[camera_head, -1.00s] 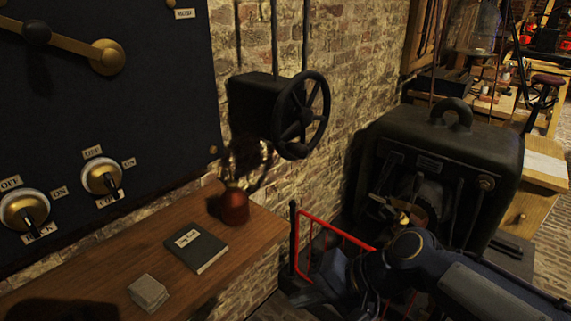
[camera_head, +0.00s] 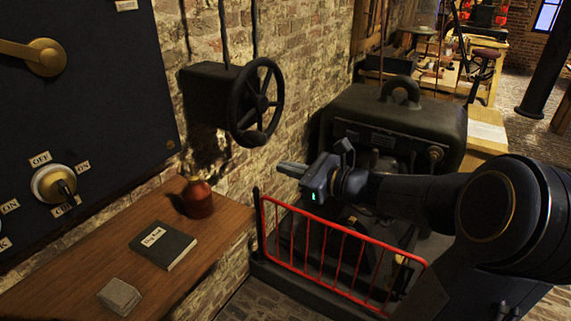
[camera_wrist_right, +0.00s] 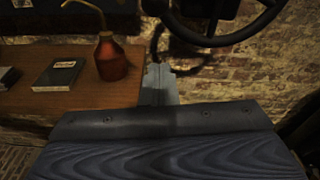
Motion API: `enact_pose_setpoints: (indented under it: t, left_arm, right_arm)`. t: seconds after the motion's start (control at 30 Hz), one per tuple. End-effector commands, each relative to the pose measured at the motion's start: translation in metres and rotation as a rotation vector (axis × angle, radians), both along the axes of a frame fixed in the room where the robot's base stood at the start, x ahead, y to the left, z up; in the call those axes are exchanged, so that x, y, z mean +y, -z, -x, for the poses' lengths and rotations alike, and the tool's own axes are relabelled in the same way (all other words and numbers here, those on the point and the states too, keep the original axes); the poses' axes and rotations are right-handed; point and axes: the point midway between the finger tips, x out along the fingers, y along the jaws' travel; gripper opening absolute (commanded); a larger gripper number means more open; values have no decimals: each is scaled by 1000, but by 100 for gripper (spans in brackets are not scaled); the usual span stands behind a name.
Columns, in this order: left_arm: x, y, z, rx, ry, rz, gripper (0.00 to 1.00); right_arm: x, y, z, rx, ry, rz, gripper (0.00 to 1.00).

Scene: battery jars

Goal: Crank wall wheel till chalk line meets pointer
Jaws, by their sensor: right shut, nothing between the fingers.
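The dark spoked wall wheel (camera_head: 261,102) sits on a black box (camera_head: 207,92) fixed to the brick wall. A knob-like handle shows low on its rim. Part of the wheel rim also shows at the upper right of the right wrist view (camera_wrist_right: 235,40). No chalk line or pointer can be made out. My right gripper (camera_head: 284,167) is shut and empty, below and to the right of the wheel and apart from it in the head view. Its closed fingers also show in the right wrist view (camera_wrist_right: 160,80). My left gripper is not in view.
A wooden bench (camera_head: 207,238) at the left holds a red oil can (camera_head: 198,199), a dark book (camera_head: 163,245) and a grey block (camera_head: 119,297). A red railing (camera_head: 340,237) stands before a big dark machine (camera_head: 400,122). A switch panel (camera_head: 95,100) fills the upper left.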

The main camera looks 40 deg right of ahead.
Motion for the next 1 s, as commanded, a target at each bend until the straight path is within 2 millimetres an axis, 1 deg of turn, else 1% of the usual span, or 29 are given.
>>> enact_pose_setpoints:
  t: [0.03, 0.2, 0.37, 0.4, 0.5, 0.6, 0.73, 1.0]
  left_arm:
    - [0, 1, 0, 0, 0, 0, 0]
    - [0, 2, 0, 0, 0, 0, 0]
    - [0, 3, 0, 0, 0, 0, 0]
    - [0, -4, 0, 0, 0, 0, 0]
    - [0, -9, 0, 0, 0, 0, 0]
    - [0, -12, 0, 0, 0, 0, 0]
    - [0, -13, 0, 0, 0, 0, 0]
    - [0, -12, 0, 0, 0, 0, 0]
  right_arm:
    - [5, 2, -10, 0, -6, -2, 0]
    - [19, 6, -45, 0, -6, -1, 0]
    - [31, 9, -74, 2, -6, 0, 0]
    - [29, -6, -70, -4, -1, 5, 0]
    - [30, -19, -65, -3, -1, 6, 0]
    - [30, -27, -62, -2, -2, 5, 0]
    - [30, -31, -60, 0, -1, 4, 0]
    - [30, -31, -60, 0, -2, 4, 0]
